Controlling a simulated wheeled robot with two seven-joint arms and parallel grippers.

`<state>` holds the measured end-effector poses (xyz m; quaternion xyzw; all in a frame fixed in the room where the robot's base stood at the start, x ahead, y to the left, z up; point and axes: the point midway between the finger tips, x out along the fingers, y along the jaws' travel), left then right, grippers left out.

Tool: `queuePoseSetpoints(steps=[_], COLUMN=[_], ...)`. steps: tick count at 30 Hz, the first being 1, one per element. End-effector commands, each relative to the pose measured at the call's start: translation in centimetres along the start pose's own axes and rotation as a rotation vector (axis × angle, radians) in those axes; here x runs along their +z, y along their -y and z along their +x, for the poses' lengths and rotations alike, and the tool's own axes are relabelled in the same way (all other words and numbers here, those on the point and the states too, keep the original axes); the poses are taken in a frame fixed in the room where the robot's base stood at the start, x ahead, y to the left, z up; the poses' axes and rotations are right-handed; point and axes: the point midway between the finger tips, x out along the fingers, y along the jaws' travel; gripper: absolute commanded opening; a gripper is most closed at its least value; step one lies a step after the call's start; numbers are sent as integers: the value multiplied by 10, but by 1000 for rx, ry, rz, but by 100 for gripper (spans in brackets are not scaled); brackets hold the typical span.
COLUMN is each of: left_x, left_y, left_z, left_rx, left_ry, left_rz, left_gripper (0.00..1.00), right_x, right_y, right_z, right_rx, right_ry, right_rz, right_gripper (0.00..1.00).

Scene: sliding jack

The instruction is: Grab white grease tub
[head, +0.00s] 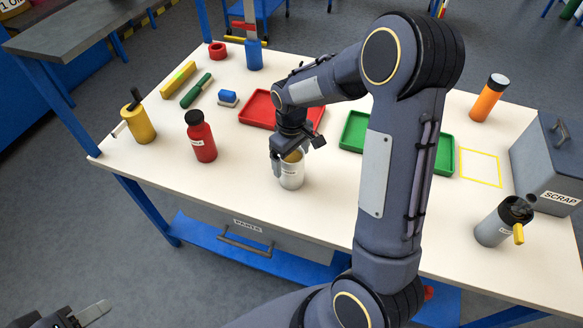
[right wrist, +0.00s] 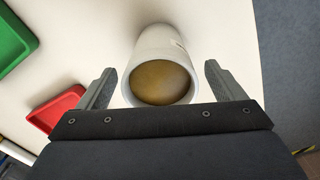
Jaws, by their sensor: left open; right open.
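The white grease tub (head: 291,172) stands upright on the white table near its front edge, with yellow-brown grease showing in its open top. My right gripper (head: 287,157) is over the tub, coming from behind it. In the right wrist view the tub (right wrist: 160,62) lies between the two spread fingers of the right gripper (right wrist: 158,84), with a gap on each side. My left gripper (head: 85,317) is low at the bottom left corner, away from the table, only partly in view.
Near the tub are a red bottle (head: 201,138), a red tray (head: 258,108) and a green tray (head: 355,131). A yellow oil can (head: 138,122) stands at left. At right are a grey can (head: 495,226), an orange bottle (head: 487,98) and a scrap bin (head: 548,160). My right arm hides the table's middle.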

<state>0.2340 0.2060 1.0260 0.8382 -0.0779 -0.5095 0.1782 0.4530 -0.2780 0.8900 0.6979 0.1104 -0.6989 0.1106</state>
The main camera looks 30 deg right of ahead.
Motion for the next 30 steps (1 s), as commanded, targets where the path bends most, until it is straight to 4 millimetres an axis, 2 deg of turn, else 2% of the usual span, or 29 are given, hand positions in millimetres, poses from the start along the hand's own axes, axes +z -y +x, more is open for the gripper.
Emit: queuePoseSetpoints(steps=[3, 11, 24, 30], left_x=[0, 0, 0, 0], left_y=[0, 0, 0, 0], left_z=[-1, 0, 0, 0], left_rx=[0, 0, 0, 0], left_ry=[0, 0, 0, 0], left_rz=[0, 0, 0, 0], left_gripper=[46, 46, 46, 46], right_x=[0, 0, -1, -1], right_y=[0, 0, 0, 0], right_z=[12, 14, 13, 13], right_rx=[0, 0, 0, 0], right_ry=[1, -2, -3, -3], right_rz=[0, 1, 1, 1], right_gripper=[89, 89, 34, 34])
